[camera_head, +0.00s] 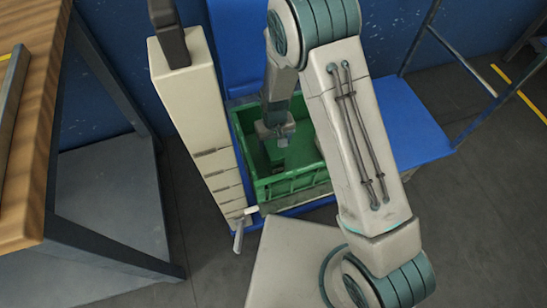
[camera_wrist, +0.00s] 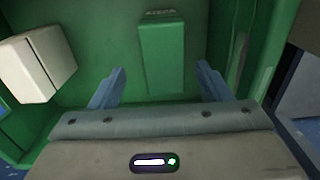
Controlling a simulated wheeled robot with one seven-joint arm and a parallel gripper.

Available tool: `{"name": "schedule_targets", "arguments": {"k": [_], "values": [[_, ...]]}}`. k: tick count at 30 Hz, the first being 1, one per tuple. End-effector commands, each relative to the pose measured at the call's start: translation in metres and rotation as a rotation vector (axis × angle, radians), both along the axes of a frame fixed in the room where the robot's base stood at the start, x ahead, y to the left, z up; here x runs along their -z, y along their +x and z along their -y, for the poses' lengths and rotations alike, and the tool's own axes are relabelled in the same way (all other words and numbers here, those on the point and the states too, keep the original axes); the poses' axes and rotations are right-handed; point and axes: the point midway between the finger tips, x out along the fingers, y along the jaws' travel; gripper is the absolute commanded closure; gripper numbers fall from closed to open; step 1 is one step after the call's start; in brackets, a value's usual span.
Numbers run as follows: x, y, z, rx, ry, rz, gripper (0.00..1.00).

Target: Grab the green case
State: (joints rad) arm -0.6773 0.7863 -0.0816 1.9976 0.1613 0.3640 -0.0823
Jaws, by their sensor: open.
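The green case (camera_wrist: 161,55) is a small box inside a green crate (camera_head: 290,185). In the wrist view it lies ahead of my gripper (camera_wrist: 160,84), roughly centred between the two spread fingers. My gripper is open, with nothing held between the fingers. In the head view my gripper (camera_head: 280,138) reaches down into the crate.
A white box (camera_wrist: 36,66) lies in the crate, left of the green case in the wrist view. Crate walls stand close around my gripper. The crate rests on a blue surface (camera_head: 418,135). A wooden table (camera_head: 30,140) stands at the left.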

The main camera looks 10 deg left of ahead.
Motion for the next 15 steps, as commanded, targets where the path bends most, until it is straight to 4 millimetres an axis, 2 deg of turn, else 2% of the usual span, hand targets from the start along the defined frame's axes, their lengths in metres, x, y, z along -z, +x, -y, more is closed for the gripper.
{"name": "schedule_targets", "arguments": {"k": [1, 3, 11, 15], "values": [[0.012, 0.0, 0.0, 0.001, -0.002, -0.003, 0.29], [0.02, 0.0, 0.0, 0.001, 0.0, -0.001, 0.29], [0.035, -0.001, -0.001, 0.0, 0.0, -0.001, 0.29], [0.054, -0.004, -0.002, 0.0, -0.001, -0.001, 0.29]]}}
